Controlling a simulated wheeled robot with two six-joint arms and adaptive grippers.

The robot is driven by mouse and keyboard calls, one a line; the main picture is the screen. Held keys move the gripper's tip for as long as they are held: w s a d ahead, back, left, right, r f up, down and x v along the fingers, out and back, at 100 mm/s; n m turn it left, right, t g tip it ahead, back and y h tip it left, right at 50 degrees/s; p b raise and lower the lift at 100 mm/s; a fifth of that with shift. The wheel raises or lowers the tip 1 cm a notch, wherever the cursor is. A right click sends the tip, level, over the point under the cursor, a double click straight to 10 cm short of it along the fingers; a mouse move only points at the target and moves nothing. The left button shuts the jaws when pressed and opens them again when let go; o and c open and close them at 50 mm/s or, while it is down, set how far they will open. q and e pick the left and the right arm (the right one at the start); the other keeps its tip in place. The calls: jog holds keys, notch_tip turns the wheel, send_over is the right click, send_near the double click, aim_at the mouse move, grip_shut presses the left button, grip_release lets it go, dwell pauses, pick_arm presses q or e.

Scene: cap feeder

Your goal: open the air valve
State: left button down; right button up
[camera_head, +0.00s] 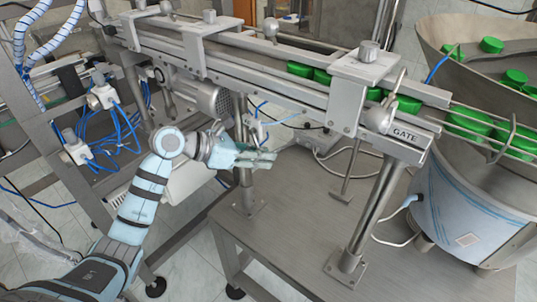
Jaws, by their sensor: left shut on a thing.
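My left arm comes in from the lower left, and my left gripper (262,157) is below the conveyor, in front of its near leg. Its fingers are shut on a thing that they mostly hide. A small pale fitting with a blue hose, which looks like the air valve (254,130), shows right above the fingers. The valve's handle and its position are too small and covered to make out. My right gripper is not in view.
A steel bowl (455,35) with green caps stands at right. The steel table (300,215) is mostly clear. Blue hoses hang at left.

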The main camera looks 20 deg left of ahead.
pick_arm(q)
jog(key=shift+w+a+f+m+y+b, duration=0.1)
jog(key=shift+w+a+m+y+b, duration=0.1)
jog(key=shift+a+m+y, duration=0.5)
jog(key=shift+w+a+f+m+y+b, duration=0.1)
jog(key=shift+w+a+m+y+b, duration=0.1)
jog(key=shift+a+m+y, duration=0.5)
jog(key=shift+d+y, duration=0.2)
jog(key=shift+y, duration=0.1)
jog(key=c, duration=1.3)
grip_release()
jog(key=v, duration=1.2)
jog(key=shift+s, duration=0.2)
jog(key=shift+d+f, duration=0.1)
jog(key=shift+f, duration=0.05)
